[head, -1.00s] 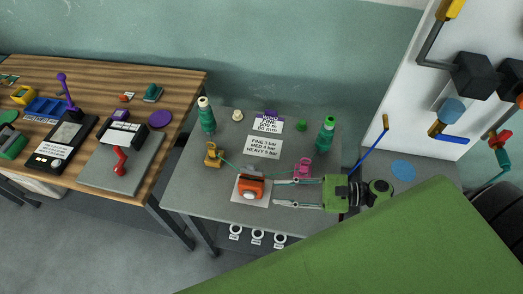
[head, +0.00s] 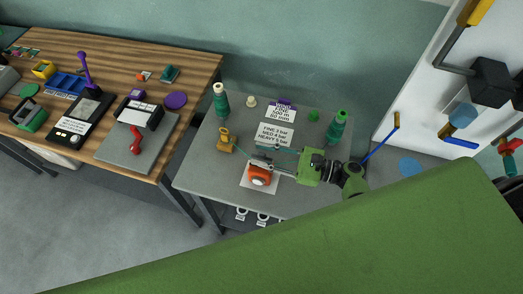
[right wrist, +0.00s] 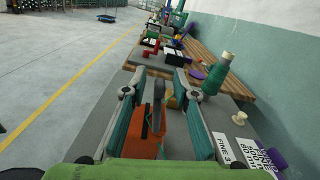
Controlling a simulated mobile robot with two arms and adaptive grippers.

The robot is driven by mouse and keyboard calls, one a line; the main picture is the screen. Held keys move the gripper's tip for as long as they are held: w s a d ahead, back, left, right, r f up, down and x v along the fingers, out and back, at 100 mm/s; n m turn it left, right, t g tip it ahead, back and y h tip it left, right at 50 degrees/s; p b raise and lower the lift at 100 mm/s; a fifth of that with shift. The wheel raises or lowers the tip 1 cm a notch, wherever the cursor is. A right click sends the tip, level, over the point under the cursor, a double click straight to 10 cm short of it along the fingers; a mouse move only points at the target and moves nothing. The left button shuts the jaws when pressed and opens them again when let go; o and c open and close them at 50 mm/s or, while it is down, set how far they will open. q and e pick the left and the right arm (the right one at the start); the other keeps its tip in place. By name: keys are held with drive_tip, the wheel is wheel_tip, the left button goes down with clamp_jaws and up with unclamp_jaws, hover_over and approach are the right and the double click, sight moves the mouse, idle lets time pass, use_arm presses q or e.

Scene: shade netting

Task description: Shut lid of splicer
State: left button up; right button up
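The orange splicer (head: 261,177) sits on a white sheet (head: 249,185) on the grey table. In the head view its round pale end faces the front. In the right wrist view the splicer (right wrist: 140,147) shows low between my fingers, with a dark-edged orange part standing up from it, which looks like the raised lid (right wrist: 158,92). My right gripper (head: 264,155) is open, its fingers pointing left, just behind and above the splicer. In the right wrist view the gripper (right wrist: 159,72) has its fingers apart with nothing gripped. Whether a finger touches the splicer is unclear. My left gripper is out of view.
A yellow fitting (head: 226,141) stands left of the fingertips. Green cones (head: 221,104) and (head: 337,127) stand at the back corners. Labels (head: 276,134) lie behind the gripper. The wooden bench (head: 150,60) is left, and a white board (head: 430,90) with a blue lever stands right.

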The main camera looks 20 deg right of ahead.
drive_tip(key=shift+w+a, duration=0.15)
drive_tip(key=shift+a, duration=0.1)
clamp_jaws()
